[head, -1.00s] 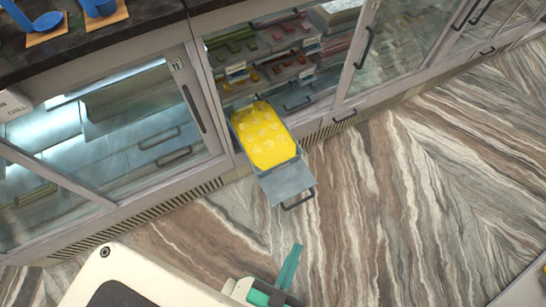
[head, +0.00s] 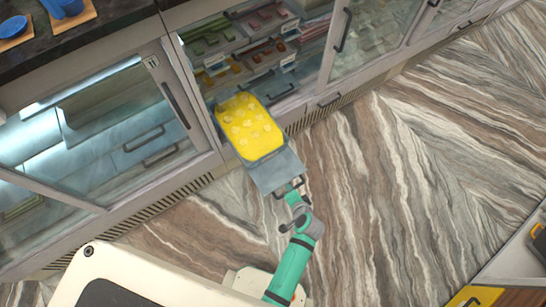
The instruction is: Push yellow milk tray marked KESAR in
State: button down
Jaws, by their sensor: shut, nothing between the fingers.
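The yellow milk tray (head: 249,128) is a metal drawer filled with a yellow, pale-dotted sweet, pulled out of the lower part of the glass cabinet. Its grey front panel (head: 273,172) hangs out over the floor, with a dark handle on it. I cannot read any KESAR mark at this size. My gripper (head: 295,194) is at the handle and close to the front panel, at the end of my green arm. It is shut and holds nothing. I cannot tell whether it touches the panel; the wrist hides part of the handle.
Shelves with other sweet trays (head: 262,55) stand inside the cabinet behind the drawer. A glass door (head: 365,40) is to the right and a lit glass case (head: 110,120) to the left. The patterned floor (head: 400,190) is open. A yellow-edged unit (head: 478,296) stands at the lower right.

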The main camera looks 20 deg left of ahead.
aim_at(269, 154)
jog(key=w+a+r+g+y, duration=0.2)
jog(key=w+a+y, duration=0.1)
jog(key=w, duration=0.4)
jog(key=x, duration=1)
jog(key=shift+w+d+f, duration=0.1)
jog(key=shift+d+f, duration=0.1)
jog(key=shift+f, duration=0.05)
jog(key=shift+w+a+r, duration=0.1)
jog(key=shift+w+a, duration=0.6)
jog(key=shift+a, duration=0.3)
jog(key=shift+w+a, duration=0.35)
jog(key=shift+a, duration=0.15)
